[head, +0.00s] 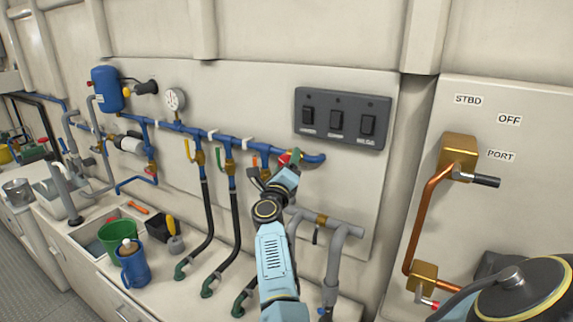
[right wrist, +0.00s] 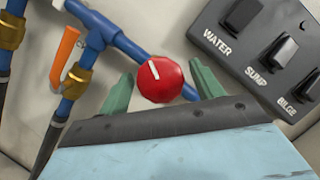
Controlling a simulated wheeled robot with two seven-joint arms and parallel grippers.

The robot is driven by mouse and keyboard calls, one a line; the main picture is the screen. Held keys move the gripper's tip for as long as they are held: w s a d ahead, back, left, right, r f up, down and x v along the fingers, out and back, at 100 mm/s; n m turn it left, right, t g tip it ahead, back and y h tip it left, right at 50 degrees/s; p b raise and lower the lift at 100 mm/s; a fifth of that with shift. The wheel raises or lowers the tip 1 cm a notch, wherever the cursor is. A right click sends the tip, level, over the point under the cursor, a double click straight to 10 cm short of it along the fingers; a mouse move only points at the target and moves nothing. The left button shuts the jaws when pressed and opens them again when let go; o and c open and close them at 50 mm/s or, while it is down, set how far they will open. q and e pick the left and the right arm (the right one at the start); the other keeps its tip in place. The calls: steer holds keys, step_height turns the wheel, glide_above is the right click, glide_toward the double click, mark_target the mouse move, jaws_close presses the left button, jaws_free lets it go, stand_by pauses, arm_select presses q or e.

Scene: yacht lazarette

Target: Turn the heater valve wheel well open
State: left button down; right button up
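The heater valve wheel is a small red knob (right wrist: 160,80) with a white mark pointing up and slightly left in the right wrist view. In the head view, a bit of red (head: 284,158) shows at the right end of the blue pipe, mostly hidden by my gripper. My right gripper (head: 282,168) is at the wheel; in the right wrist view its green fingers (right wrist: 162,90) stand on either side of the wheel. A gap shows between the wheel and each finger, so it looks open. My left gripper is not in view.
A black switch panel (head: 342,118) is right of the wheel. The blue pipe (head: 226,139) carries other valves, including an orange-handled one (right wrist: 65,55) close left. A brass valve (head: 458,157) is at right.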

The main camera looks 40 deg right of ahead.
steer(key=shift+a, duration=0.1)
steer(key=v, duration=1.3)
steer(key=shift+s+a, duration=0.1)
steer(key=shift+s, duration=0.1)
stand_by(1.0)
